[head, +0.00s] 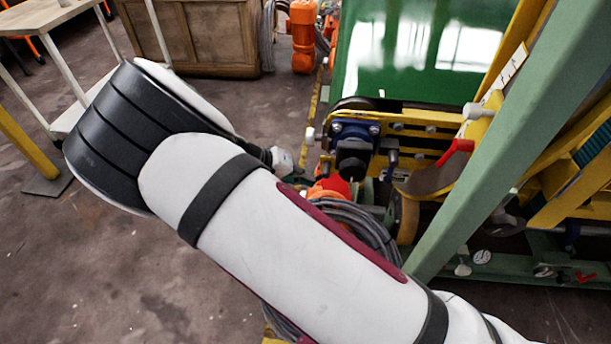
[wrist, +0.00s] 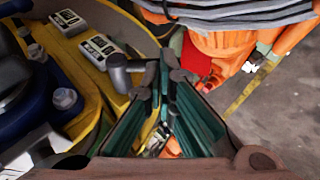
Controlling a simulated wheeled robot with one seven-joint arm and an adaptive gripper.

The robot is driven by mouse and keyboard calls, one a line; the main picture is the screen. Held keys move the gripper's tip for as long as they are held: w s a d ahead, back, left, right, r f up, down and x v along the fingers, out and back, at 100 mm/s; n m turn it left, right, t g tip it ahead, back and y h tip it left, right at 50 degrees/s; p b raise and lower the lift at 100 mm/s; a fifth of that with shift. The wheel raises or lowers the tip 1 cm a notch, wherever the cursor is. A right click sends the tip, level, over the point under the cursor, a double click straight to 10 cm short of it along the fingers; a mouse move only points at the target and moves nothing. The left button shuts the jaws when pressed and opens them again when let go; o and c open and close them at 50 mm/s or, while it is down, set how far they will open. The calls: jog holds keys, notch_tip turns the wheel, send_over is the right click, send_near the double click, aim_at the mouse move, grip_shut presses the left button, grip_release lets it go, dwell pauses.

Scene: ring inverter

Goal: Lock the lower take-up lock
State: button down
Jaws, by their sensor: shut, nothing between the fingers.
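In the wrist view my gripper (wrist: 160,78) points away from the camera, its green-padded fingers closed together at the tips with nothing visible between them. A dark grey cylindrical handle (wrist: 119,72) lies just left of the fingertips, over the yellow frame (wrist: 90,112). It may be the lower take-up lock, but I cannot tell for sure, nor whether the fingers touch it. In the head view my arm hides most of the gripper. There the yellow take-up frame (head: 422,136) carries a blue bearing block (head: 352,131) and a red-tipped lever (head: 458,149).
A green post (head: 500,130) rises right of my arm. The green belt (head: 400,50) runs behind the frame. Grey cables (wrist: 245,12) and an orange motor housing (wrist: 220,47) crowd the fingers' right side. Open floor (head: 90,270) lies at the left.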

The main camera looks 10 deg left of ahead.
jog(key=shift+d+f+n+t+h+b, duration=0.2)
jog(key=shift+f+h+b, duration=0.25)
jog(key=shift+h, duration=0.4)
jog(key=shift+d+f+n+h+b, duration=0.15)
jog(key=shift+f+n+h+b, duration=0.15)
jog(key=shift+h+b, duration=0.4)
jog(key=shift+d+f+n+t+h+b, duration=0.15)
jog(key=shift+f+h+b, duration=0.25)
jog(key=shift+h, duration=0.55)
dwell(0.7)
jog(key=shift+d+f+b, duration=0.2)
jog(key=shift+f+b, duration=0.05)
jog(key=shift+b, duration=0.1)
dwell(1.4)
jog(key=shift+a, duration=0.1)
dwell(0.5)
